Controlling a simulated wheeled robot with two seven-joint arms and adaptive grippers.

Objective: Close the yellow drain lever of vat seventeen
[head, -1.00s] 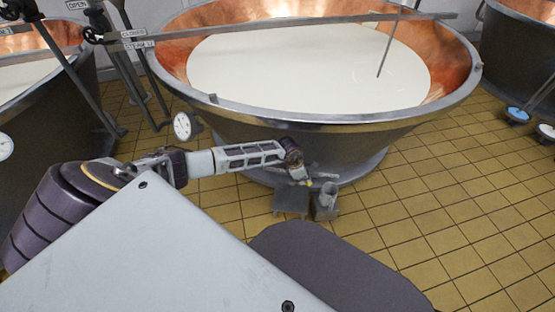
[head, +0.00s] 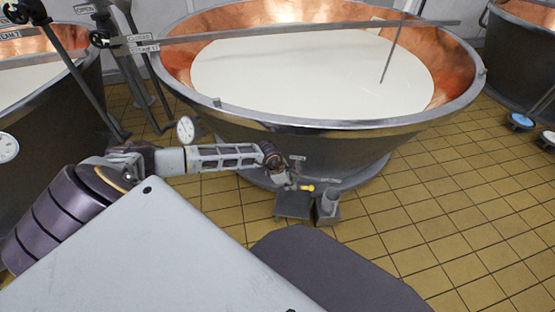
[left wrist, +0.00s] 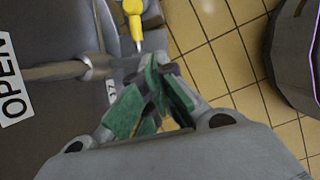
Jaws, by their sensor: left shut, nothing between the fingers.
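The copper vat (head: 310,125) full of white liquid stands at the centre of the head view. Its yellow drain lever (head: 307,188) is low on the front, its handle pointing right. The lever also shows at the top of the left wrist view (left wrist: 132,12), above a drain pipe (left wrist: 55,71). A small tag (left wrist: 111,92), apparently reading 17, is partly hidden by my fingers. My left gripper (head: 290,182) is just left of the handle; in the left wrist view its green-padded fingers (left wrist: 160,68) are shut and empty near the lever's stem. Contact cannot be told. My right gripper is out of view.
An OPEN label (left wrist: 12,80) is beside the pipe. A dark floor box (head: 293,205) and a grey cup-like fitting (head: 329,203) stand below the drain. Another vat (head: 45,100) is at left.

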